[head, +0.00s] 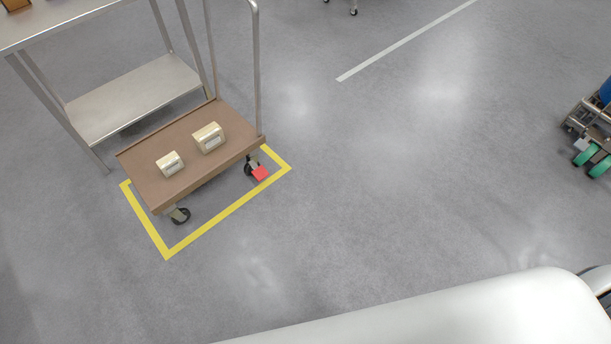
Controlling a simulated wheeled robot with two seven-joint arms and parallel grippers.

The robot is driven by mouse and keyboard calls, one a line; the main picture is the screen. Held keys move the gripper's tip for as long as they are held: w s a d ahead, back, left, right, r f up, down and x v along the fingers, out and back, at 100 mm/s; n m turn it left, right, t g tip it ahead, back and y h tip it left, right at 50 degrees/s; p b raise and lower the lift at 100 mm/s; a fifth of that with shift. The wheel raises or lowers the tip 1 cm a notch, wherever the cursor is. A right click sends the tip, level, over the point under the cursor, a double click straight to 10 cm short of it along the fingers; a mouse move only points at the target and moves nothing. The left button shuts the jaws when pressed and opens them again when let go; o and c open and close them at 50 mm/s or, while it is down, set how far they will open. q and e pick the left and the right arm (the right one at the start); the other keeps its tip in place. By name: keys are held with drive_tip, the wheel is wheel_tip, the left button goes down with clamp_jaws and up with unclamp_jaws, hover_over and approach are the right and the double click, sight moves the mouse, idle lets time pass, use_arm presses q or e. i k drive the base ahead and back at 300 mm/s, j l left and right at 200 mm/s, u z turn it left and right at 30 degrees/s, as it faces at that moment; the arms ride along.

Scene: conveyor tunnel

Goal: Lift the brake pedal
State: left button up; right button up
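The brake pedal (261,173) is a small red plate at the right front wheel of a brown platform cart. It sits low, close to the floor. The cart (145,158) stands inside a yellow floor outline, with its metal push handle (256,70) at the back right. Two small beige boxes lie on the deck, a smaller one (170,163) at the left and a larger one (208,137) near the middle. Neither of my grippers shows in the head view.
A metal table (45,20) with a lower shelf (135,98) stands behind the cart at the left. Equipment with green wheels (587,153) is at the right edge. A white part, probably mine, fills the bottom right. The middle floor is clear.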

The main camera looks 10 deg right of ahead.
sight(260, 173)
drive_tip(key=i+l+z, duration=0.1)
drive_tip(key=i, duration=0.8)
drive_tip(key=i+l, duration=0.2)
drive_tip(key=i, duration=0.75)
drive_tip(key=z, duration=0.05)
